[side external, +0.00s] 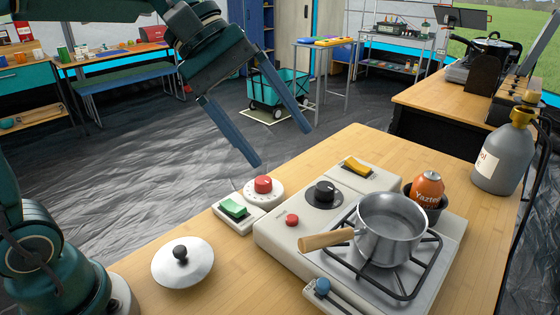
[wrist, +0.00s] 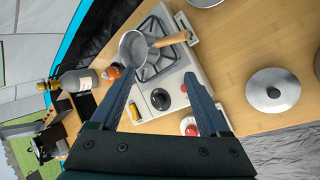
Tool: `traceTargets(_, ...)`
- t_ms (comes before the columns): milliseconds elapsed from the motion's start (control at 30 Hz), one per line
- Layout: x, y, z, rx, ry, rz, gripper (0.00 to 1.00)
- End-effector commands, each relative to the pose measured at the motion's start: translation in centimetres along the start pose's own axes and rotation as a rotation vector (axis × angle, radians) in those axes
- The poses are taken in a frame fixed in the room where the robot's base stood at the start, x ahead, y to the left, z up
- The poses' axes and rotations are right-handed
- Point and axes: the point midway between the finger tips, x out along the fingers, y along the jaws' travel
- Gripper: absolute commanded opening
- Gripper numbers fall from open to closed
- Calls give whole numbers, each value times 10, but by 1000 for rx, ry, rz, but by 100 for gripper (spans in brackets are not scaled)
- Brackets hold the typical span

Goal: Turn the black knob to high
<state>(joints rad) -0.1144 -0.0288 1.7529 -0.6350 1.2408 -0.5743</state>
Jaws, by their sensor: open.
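The black knob (side external: 325,191) sits on the front of the pale camping stove (side external: 278,239), with a light mark on its top. It also shows in the wrist view (wrist: 160,98), between my two fingers in the picture. I cannot read any setting marks around it. My gripper (side external: 282,146) is open and empty, with its blue fingers spread wide. In the side view it hangs in the air beyond the table's edge, up and left of the knob, touching nothing. The wrist view shows the fingertips of my gripper (wrist: 154,82) on either side of the knob.
A saucepan (side external: 390,228) with a wooden handle stands on the burner, its handle reaching left. A red button (side external: 292,220), a red dial (side external: 263,185), a green switch (side external: 233,208) and a yellow switch (side external: 356,167) are nearby. A lid (side external: 183,262) lies left; a gas bottle (side external: 506,152) stands right.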

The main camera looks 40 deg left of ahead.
Motion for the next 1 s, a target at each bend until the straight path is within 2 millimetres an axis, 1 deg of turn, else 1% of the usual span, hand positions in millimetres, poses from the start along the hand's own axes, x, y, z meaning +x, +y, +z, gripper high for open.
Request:
traceTargets(33, 6, 10, -11, -67, -42, 13, 79)
traceTargets(100, 12, 22, -24, -156, -99, 36, 79)
traceTargets(200, 23, 36, -45, -276, -179, 65, 79)
traceTargets(333, 39, 47, -75, -425, -281, 101, 79)
traceTargets(467, 59, 49, -108, -565, -376, 133, 79)
traceTargets(567, 76, 43, -133, -665, -443, 156, 79)
traceTargets(633, 89, 35, -150, -730, -483, 171, 79)
traceTargets(700, 103, 25, -165, -785, -516, 181, 79)
traceTargets(800, 121, 8, -182, -848, -544, 187, 79)
traceTargets(900, 137, -10, -191, -900, -559, 175, 79)
traceTargets(1000, 146, -21, -194, -935, -571, 163, 79)
